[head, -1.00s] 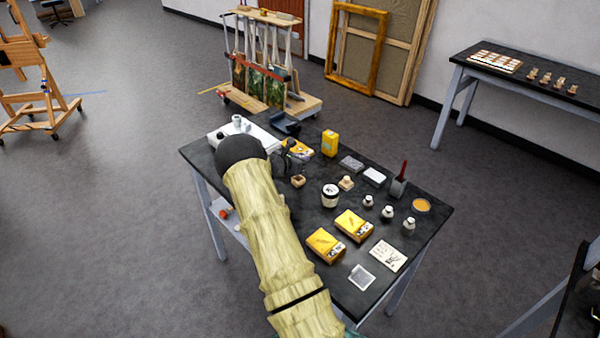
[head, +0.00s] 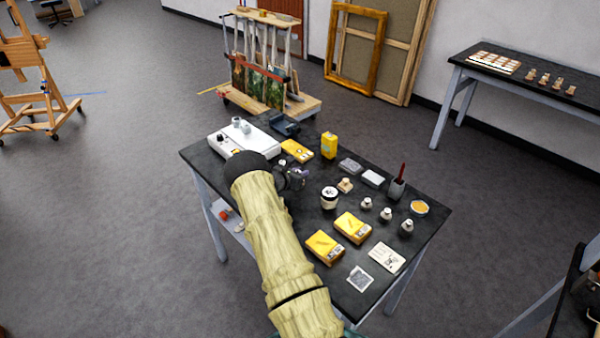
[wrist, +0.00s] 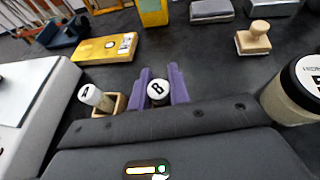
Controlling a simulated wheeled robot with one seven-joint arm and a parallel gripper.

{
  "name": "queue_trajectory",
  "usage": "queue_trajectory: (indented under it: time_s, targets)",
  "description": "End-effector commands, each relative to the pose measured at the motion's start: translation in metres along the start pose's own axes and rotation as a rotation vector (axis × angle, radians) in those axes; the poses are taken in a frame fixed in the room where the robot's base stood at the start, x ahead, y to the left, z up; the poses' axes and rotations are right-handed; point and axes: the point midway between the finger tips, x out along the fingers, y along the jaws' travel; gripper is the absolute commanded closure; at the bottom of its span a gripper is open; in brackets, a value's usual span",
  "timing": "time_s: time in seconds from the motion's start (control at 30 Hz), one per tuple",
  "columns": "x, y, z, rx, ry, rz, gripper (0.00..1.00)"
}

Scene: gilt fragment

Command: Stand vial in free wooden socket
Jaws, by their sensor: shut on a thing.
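In the wrist view, my gripper (wrist: 162,88) has purple fingers shut on a vial with a white cap marked B (wrist: 158,90). Only its cap shows clearly; its body is hidden. Just left of the fingers is a small wooden socket block (wrist: 112,104), partly hidden by my gripper's dark body. A vial with a cap marked A (wrist: 92,96) shows at this block, looking tilted in this view; I cannot tell how it is seated. In the head view, my gripper (head: 296,178) is low over the table's left part and hides the block.
A white box (head: 228,143) stands at left on the black table (head: 322,258). A yellow packet (wrist: 106,47) lies beyond my gripper. A wooden stamp (wrist: 254,38) and a labelled jar (wrist: 300,90) are to the right. Bare tabletop lies between the fingers and the stamp.

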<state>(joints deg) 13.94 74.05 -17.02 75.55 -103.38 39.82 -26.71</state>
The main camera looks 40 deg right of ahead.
Motion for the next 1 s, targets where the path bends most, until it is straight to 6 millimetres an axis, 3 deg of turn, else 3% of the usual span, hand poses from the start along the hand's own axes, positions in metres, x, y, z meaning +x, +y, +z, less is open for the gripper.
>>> queue_trajectory:
  time_s: [0.17, 0.2, 0.3, 0.73, 1.0]
  targets:
    - [0.001, 0.000, -0.003, -0.001, 0.000, 0.000, 1.00]
    - [0.001, 0.000, -0.003, -0.001, 0.000, 0.000, 0.79]
    - [0.001, 0.000, -0.002, -0.001, 0.001, 0.000, 0.60]
    - [-0.002, 0.000, 0.002, -0.001, 0.001, 0.000, 0.59]
    - [-0.037, 0.001, -0.002, -0.003, 0.001, 0.003, 0.59]
